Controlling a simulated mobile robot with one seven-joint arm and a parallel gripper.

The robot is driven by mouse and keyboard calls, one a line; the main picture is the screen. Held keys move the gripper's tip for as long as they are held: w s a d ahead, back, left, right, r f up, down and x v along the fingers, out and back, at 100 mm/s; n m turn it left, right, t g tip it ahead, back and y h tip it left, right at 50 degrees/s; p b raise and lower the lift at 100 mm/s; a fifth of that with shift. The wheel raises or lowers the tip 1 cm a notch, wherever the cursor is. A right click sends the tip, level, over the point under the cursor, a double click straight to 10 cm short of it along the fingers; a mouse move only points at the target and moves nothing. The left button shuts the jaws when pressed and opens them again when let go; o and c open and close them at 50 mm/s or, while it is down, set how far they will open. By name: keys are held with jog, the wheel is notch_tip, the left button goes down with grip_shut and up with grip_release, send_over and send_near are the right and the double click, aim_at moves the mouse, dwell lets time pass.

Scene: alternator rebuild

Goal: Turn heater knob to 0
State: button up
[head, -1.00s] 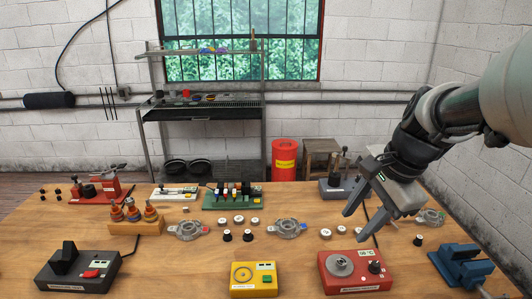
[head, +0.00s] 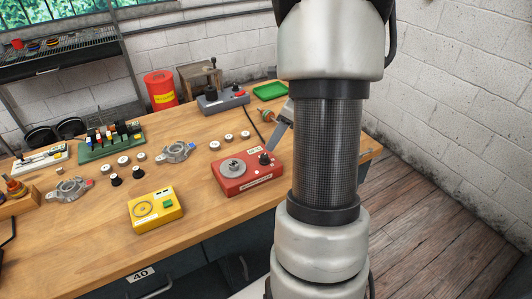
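The heater is a red box (head: 252,184) with a round grey plate (head: 232,168) on its top and a small display at the back. Its black knob (head: 265,158) is at the right end of the top. My gripper (head: 277,138) is mostly hidden behind my arm. One grey finger shows, slanting down with its tip close to the knob. I cannot tell if it touches the knob. The other finger is hidden, and the knob's pointer setting is too small to read.
A yellow box (head: 155,210) stands left of the heater. Grey alternator housings (head: 176,151) and small capped parts (head: 124,161) lie behind it. A grey device with a lever (head: 222,101) and a green tray (head: 270,91) are at the back. My arm hides the table's right part.

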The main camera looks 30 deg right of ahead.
aim_at(264, 155)
jog(key=x, duration=0.7)
jog(key=shift+w+f+b, duration=0.1)
jog(key=shift+f+b, duration=0.15)
jog(key=shift+b, duration=0.15)
grip_shut()
jog(key=shift+n, duration=0.3)
jog(key=n+p, duration=0.1)
jog(key=n, duration=0.1)
jog(key=n+g+y+p, duration=0.1)
jog(key=n, duration=0.1)
jog(key=shift+w+d+r+n+g, duration=0.1)
jog(key=shift+d+n+g, duration=0.05)
jog(key=shift+n+g, duration=0.15)
jog(key=shift+w+n+g+y+p, duration=0.15)
jog(key=shift+n+g+p, duration=0.25)
jog(key=shift+n, duration=0.75)
jog(key=shift+n+g+y+p, duration=0.15)
jog(key=shift+n+g+p, duration=0.25)
jog(key=shift+n, duration=0.75)
